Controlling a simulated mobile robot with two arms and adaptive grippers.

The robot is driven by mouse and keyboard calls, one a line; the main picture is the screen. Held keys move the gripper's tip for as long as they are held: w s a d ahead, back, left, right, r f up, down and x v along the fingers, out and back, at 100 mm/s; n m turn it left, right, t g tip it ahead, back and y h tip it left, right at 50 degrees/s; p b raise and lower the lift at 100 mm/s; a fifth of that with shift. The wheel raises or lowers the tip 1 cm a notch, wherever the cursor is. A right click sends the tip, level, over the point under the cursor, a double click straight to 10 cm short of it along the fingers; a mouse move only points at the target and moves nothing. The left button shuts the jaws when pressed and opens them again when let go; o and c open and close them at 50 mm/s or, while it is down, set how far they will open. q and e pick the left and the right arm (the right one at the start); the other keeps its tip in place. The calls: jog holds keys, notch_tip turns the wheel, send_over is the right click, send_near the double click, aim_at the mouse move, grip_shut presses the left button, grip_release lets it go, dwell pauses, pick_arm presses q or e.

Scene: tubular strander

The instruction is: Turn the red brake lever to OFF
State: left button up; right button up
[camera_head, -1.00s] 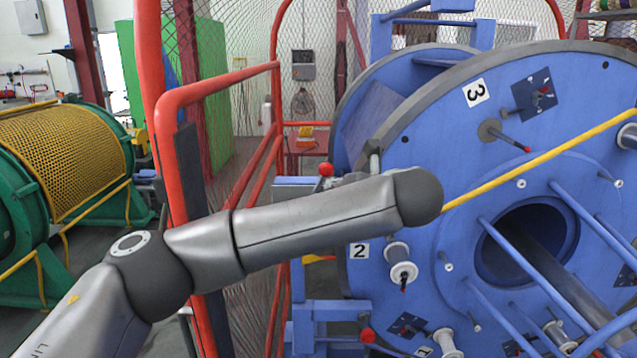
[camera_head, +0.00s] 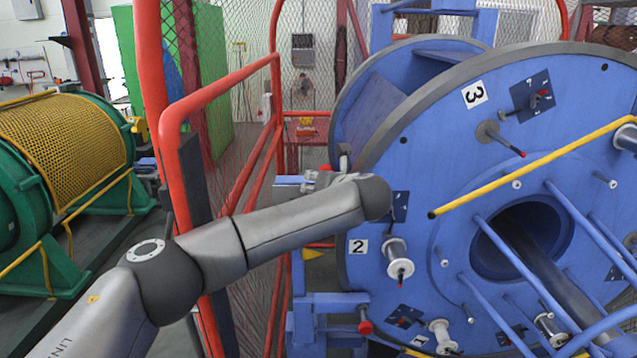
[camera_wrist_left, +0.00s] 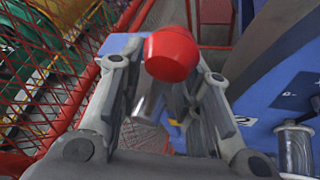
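The red knob of the brake lever (camera_wrist_left: 171,54) is large in the left wrist view, on a grey metal rod that runs down between the fingers. My left gripper (camera_wrist_left: 163,80) has its fingers spread on either side of the lever; firm contact is not clear. In the head view, the red knob (camera_head: 325,169) shows only in part at the blue machine's left edge, behind my left wrist. There my left gripper (camera_head: 340,166) is mostly hidden by my own arm. My right gripper is not in view. I see no readable OFF mark.
The blue strander drum (camera_head: 430,190) fills the right side. A red guard frame with mesh (camera_head: 222,88) stands close to my left forearm. A second red knob (camera_head: 365,327) sits lower on the blue frame. A yellow bar (camera_head: 530,170) crosses the drum face. A green machine (camera_head: 70,165) stands left.

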pick_arm(q)
jog(key=c, duration=0.7)
jog(key=shift+a, duration=0.1)
grip_shut()
